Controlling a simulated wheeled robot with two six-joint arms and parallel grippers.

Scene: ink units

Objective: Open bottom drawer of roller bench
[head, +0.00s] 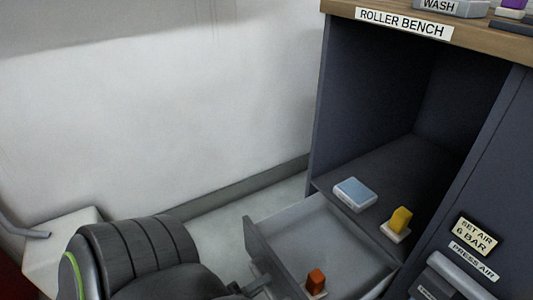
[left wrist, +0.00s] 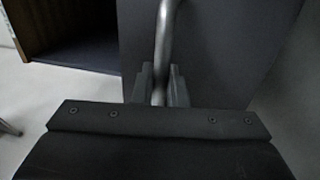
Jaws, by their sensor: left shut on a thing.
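The roller bench (head: 312,130) is a dark cabinet with a wooden top and a "ROLLER BENCH" label. Its bottom drawer (head: 330,245) stands pulled out, with its open inside showing below the shelf space. An orange block on a white base (head: 316,284) is in the drawer. My left gripper (head: 255,287) is at the drawer's front, partly hidden by my arm. In the left wrist view its fingers (left wrist: 158,88) are shut on the metal bar handle (left wrist: 164,40) in front of the dark drawer front (left wrist: 215,50). My right gripper is not in view.
A pale blue box (head: 354,194) and a yellow block on a white base (head: 397,222) sit on the bench's lower shelf. A panel with "SET AIR 6 BAR" and "PRESS AIR" labels (head: 474,250) is at the right. A white wall (head: 150,110) stands behind; pale floor shows left of the drawer.

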